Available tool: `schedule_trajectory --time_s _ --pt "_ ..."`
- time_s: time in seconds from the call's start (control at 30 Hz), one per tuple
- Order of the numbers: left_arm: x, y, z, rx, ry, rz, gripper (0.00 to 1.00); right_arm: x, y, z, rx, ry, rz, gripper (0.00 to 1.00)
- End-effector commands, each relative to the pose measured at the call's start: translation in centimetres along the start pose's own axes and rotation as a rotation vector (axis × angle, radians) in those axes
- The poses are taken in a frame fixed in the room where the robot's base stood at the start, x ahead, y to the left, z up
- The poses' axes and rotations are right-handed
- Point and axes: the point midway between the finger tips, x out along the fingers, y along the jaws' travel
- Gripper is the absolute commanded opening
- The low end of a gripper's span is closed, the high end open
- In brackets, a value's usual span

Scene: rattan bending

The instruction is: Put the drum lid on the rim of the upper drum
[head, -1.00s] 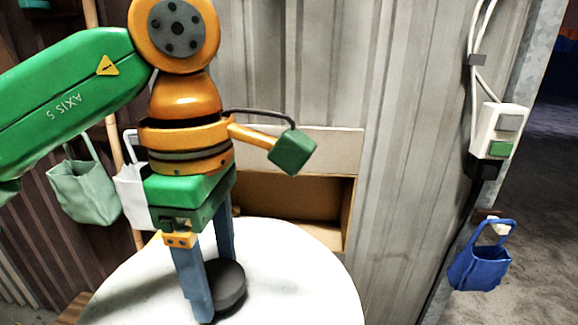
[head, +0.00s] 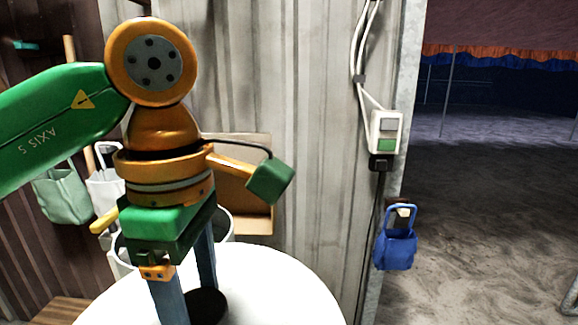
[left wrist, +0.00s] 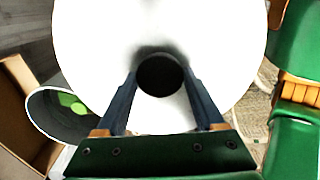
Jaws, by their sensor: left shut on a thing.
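The drum lid (head: 280,285) is a large white round disc at the bottom of the head view, with a dark round knob (head: 208,308) on top. In the left wrist view the lid (left wrist: 215,45) fills the upper middle and runs past the top edge. My left gripper (head: 188,298) points down with its blue-grey fingers on either side of the knob (left wrist: 162,75), shut on it. I cannot make out the upper drum or its rim. My right gripper is not in view.
A round open container (left wrist: 38,105) with something green inside lies below the lid's left edge, beside a cardboard box (left wrist: 15,110). A corrugated wall (head: 300,100) stands behind, with a switch box (head: 384,125) and a blue bag (head: 397,250). Open floor (head: 480,220) lies right.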

Motion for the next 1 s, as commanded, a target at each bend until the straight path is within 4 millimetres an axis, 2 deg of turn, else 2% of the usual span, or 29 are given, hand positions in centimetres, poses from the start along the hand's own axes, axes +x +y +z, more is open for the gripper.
schedule_trajectory --time_s 0.27,0.47,0.57,0.7,0.9,1.0 --pt "3.0 0.7 -1.1 0.159 0.008 -0.005 0.00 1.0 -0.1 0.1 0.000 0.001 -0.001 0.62" --pt "7.0 1.4 -2.4 0.375 0.016 -0.010 0.00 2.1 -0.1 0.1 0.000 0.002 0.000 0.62" --pt "9.9 1.6 -3.3 0.534 0.018 -0.015 0.00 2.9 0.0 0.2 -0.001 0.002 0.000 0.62" --pt "14.7 1.5 -4.6 0.809 0.020 -0.019 0.00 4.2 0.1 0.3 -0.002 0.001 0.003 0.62" --pt "21.5 0.4 -6.0 1.243 0.008 -0.014 0.00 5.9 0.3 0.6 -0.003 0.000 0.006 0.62" --pt "23.6 -0.3 -6.3 1.407 0.003 -0.005 0.00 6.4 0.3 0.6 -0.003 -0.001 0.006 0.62"
